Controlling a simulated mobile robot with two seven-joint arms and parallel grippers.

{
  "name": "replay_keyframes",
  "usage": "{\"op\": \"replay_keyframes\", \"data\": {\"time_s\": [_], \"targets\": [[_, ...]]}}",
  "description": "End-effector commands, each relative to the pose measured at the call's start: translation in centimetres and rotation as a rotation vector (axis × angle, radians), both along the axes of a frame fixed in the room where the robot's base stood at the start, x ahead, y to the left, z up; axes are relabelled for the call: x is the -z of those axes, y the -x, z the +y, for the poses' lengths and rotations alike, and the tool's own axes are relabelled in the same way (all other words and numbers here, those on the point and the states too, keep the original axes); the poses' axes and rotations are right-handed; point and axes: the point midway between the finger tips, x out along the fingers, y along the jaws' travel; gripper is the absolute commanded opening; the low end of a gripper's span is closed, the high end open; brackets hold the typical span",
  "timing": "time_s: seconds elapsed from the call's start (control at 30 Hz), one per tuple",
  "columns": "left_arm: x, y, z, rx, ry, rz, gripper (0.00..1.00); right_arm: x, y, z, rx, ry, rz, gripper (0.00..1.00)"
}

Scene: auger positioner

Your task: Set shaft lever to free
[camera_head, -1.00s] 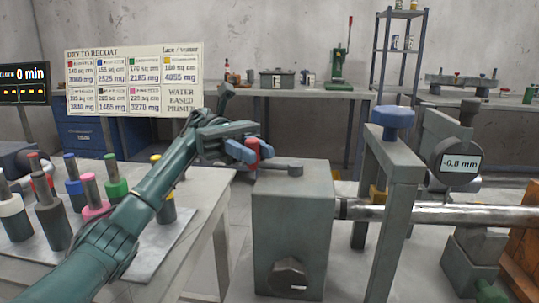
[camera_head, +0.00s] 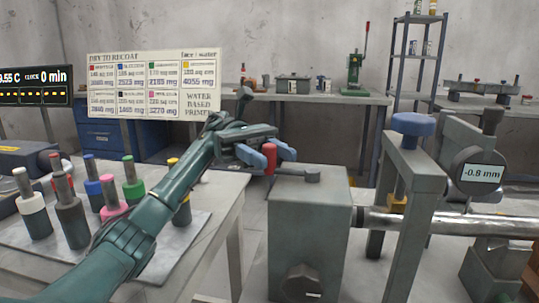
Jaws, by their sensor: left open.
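The shaft lever is a grey bar with a red upright handle (camera_head: 269,159). It lies across the top of a grey block (camera_head: 310,222) and points left from a round pivot (camera_head: 312,176). My left gripper (camera_head: 268,155) is open, with one blue fingertip on each side of the red handle. Gaps show between the handle and the fingertips. A steel shaft (camera_head: 405,221) runs right from the block. My right gripper is not in view.
A grey frame with a blue knob (camera_head: 413,124) stands right of the block, near a gauge (camera_head: 481,172) reading -0.8 mm. A table (camera_head: 213,240) with several colour-banded cylinders is at the left. A sign board (camera_head: 153,75) and workbench (camera_head: 330,97) are behind.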

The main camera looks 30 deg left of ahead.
Motion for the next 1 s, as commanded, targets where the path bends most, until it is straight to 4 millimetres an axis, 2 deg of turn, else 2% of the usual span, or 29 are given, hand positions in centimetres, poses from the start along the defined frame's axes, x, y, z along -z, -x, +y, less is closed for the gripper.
{"op": "replay_keyframes", "data": {"time_s": [0.4,0.5,0.7,1.0], "targets": [[-7.4,0.0,0.0,0.000,0.003,-0.005,0.40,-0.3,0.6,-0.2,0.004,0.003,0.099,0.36],[-8.7,0.0,0.0,-0.001,0.003,-0.003,0.40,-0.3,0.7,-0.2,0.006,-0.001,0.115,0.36],[-9.9,0.0,0.0,0.000,0.001,0.000,0.40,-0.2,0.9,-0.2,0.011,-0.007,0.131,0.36],[-9.9,0.0,0.0,-0.001,0.001,0.000,0.40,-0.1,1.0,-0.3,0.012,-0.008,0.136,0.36]]}}
